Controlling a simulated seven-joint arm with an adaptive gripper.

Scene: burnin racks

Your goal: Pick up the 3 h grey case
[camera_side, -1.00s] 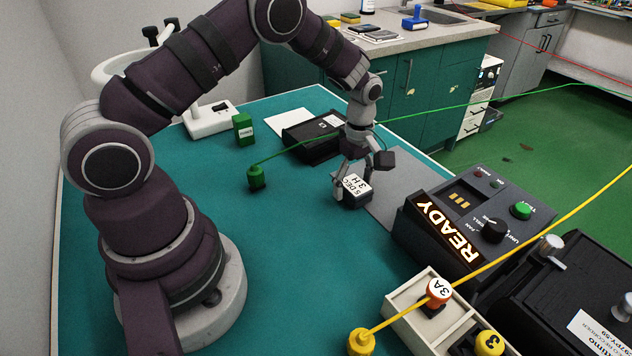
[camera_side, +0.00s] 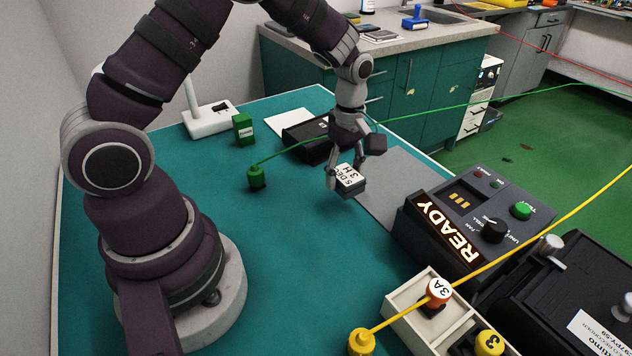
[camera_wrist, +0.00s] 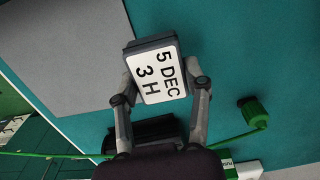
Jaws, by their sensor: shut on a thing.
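The grey case (camera_side: 351,187) has a white label that reads "5 DEC 3 H". My gripper (camera_side: 346,178) is shut on it, one finger on each side. The case hangs a little above the teal bench top, slightly tilted in the side view. In the wrist view the case (camera_wrist: 129,58) sits between the fingers of my gripper (camera_wrist: 163,88), with its label facing the camera and clear to read.
A grey mat (camera_side: 384,207) lies just right of the case. A black device with a lit READY sign (camera_side: 441,229) stands beyond it. A green plug (camera_side: 256,178) with a green cable stands left. A pale tray (camera_side: 407,301) with an orange 3A plug (camera_side: 439,289) is at the front.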

